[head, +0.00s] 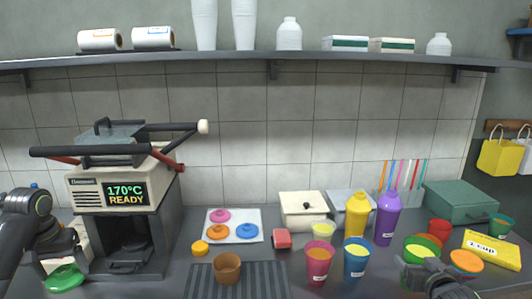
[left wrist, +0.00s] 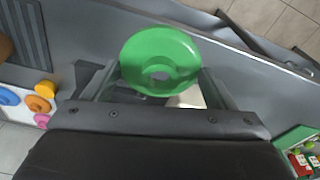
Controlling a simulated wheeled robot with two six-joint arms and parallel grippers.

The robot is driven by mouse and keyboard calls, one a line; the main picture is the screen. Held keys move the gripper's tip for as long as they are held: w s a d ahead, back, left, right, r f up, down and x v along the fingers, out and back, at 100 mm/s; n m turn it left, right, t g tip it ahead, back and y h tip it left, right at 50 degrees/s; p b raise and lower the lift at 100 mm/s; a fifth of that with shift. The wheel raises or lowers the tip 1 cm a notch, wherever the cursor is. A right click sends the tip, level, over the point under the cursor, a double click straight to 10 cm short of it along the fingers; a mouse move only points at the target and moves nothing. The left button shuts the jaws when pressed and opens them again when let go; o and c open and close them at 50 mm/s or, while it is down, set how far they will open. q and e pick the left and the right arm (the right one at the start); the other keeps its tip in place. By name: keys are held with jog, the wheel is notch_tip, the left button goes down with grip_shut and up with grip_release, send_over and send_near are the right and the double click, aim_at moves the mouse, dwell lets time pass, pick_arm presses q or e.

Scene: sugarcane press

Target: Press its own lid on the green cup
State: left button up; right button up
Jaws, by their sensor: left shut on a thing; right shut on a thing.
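A green round lid (head: 64,279) with a raised ring is held in my left gripper (head: 62,262), at the far left of the head view. In the left wrist view the lid (left wrist: 150,50) sits between the two fingers of the left gripper (left wrist: 158,82), its top ring facing the camera. A green cup (head: 409,257) with yellow-green contents stands at the right of the counter, open on top. My right gripper (head: 432,268) is shut on it from the front; its fingertips are partly hidden. The lid is far from the cup.
Red and blue cups (head: 355,268) stand left of the green cup; yellow and purple bottles (head: 386,220) stand behind. A press (head: 120,195) and mat with lids (head: 235,213) stand leftward.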

jog(key=shift+s, duration=0.2)
jog(key=shift+s+a+r, duration=0.15)
jog(key=shift+a+r, duration=0.05)
jog(key=shift+a, duration=0.2)
jog(key=shift+a+r, duration=0.25)
jog(key=shift+a, duration=0.45)
jog(key=s+a+r+y, duration=0.1)
jog(key=s+a+r, duration=0.4)
jog(key=a, duration=0.3)
jog(key=s+a+r+n, duration=0.1)
jog(key=s+a+r, duration=0.5)
jog(key=a+r, duration=0.1)
jog(key=shift+a+r+y, duration=0.25)
jog(key=shift+a+y, duration=0.15)
jog(key=shift+a, duration=0.35)
jog(key=shift+a+n, duration=0.1)
jog(key=shift+n, duration=0.2)
jog(key=s+a+f+n+g+y, duration=0.3)
jog(key=a+f+n+g+y, duration=0.1)
jog(key=a, duration=0.5)
jog(key=s+a+f+n+g+y, duration=0.3)
jog(key=a+f+n+y, duration=0.3)
jog(key=a+n+y, duration=0.2)
jog(key=shift+a+g+y, duration=0.4)
jog(key=shift+y, duration=0.1)
